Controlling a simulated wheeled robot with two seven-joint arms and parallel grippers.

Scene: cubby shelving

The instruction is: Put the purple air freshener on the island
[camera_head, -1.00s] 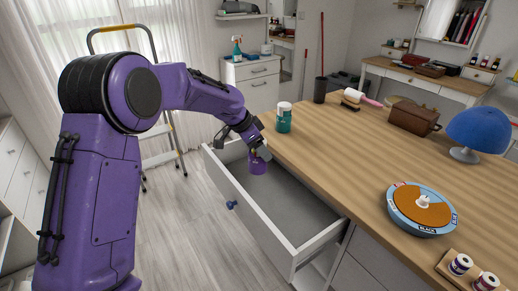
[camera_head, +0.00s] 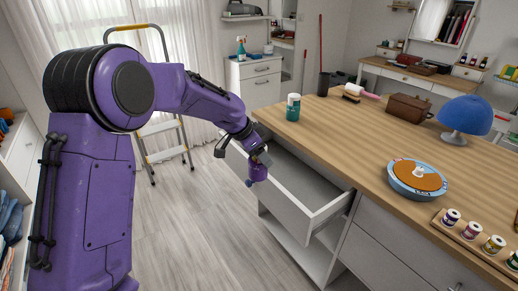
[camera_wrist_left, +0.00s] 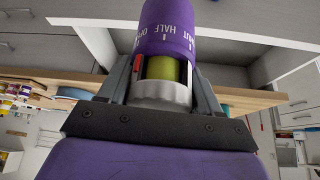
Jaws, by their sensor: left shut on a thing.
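My left gripper (camera_head: 259,160) is shut on the purple air freshener (camera_head: 257,173). It holds the air freshener in the air, in front of the open drawer (camera_head: 325,212) in this view. In the left wrist view the air freshener (camera_wrist_left: 168,28) is a purple cylinder with white lettering, a yellow-green middle and a pale collar between the fingers. The island (camera_head: 345,145) has a wooden top and white drawers, and its top lies right of the gripper. My right gripper is not in view.
A green jar (camera_head: 293,108) stands near the island's left corner. The middle of the top is clear.

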